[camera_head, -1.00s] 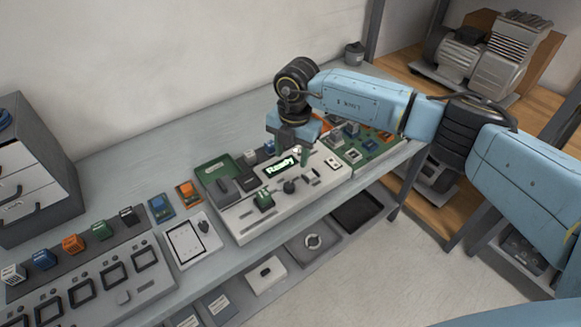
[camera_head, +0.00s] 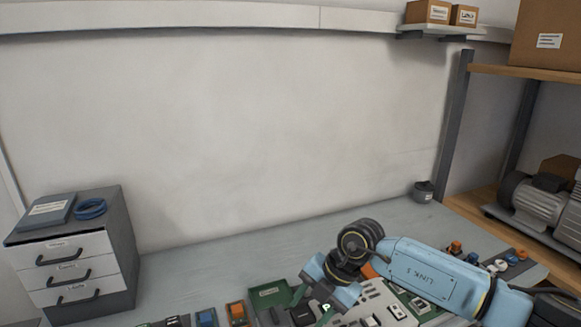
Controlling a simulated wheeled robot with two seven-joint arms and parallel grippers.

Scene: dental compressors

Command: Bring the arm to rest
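My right arm (camera_head: 420,272), light blue with dark joints, comes in from the right over the workbench. My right gripper (camera_head: 320,300) points down above the grey control panel (camera_head: 375,298) near the bottom edge of the view. Its fingers are small and partly cut off, so I cannot tell whether they are open or shut. A small green part shows just by the fingertips; I cannot tell whether it is held. My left gripper is out of view.
A drawer cabinet (camera_head: 75,262) stands on the bench (camera_head: 200,270) at the left. Orange and blue blocks lie along the front. A shelf with a motor unit (camera_head: 535,205) is at the right.

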